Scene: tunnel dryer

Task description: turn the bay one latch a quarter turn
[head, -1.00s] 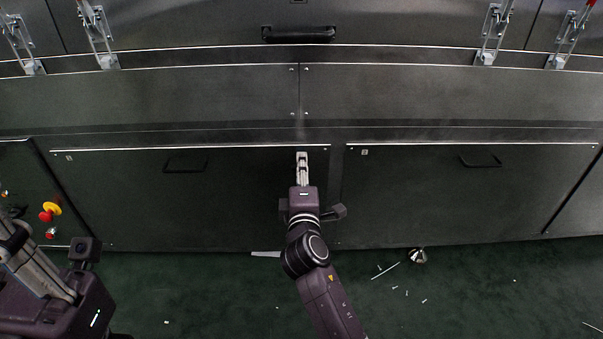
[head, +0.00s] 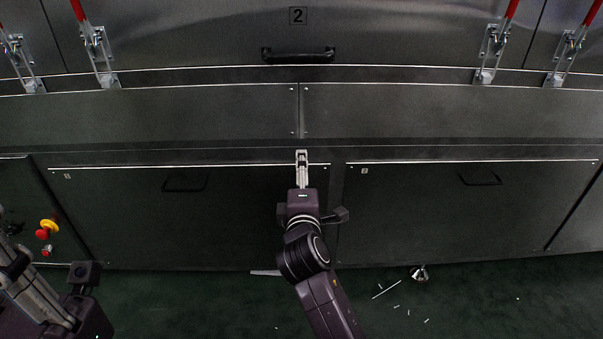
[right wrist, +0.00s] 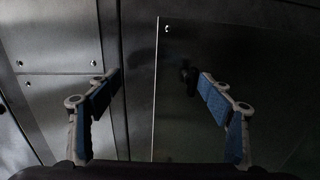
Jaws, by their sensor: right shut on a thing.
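The bay one panel (head: 120,225) is the dark lower left panel marked 1, with a recessed handle (head: 185,183). My right gripper (head: 302,156) is at its upper right end, seen edge-on, with its fingertips over the panel's top edge. In the right wrist view, the blue-padded fingers of this gripper (right wrist: 160,78) show on both sides. The latch is hidden in the head view. My left gripper (head: 32,285) is at the lower left, partly cut off; its fingertips are unclear.
The bay two panel (head: 450,220) is to the right. An upper door marked 2 has a black handle (head: 298,55) and red-handled clamps (head: 97,50). A red and yellow button (head: 46,228) is at the left. Small white scraps (head: 386,289) lie on the green floor.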

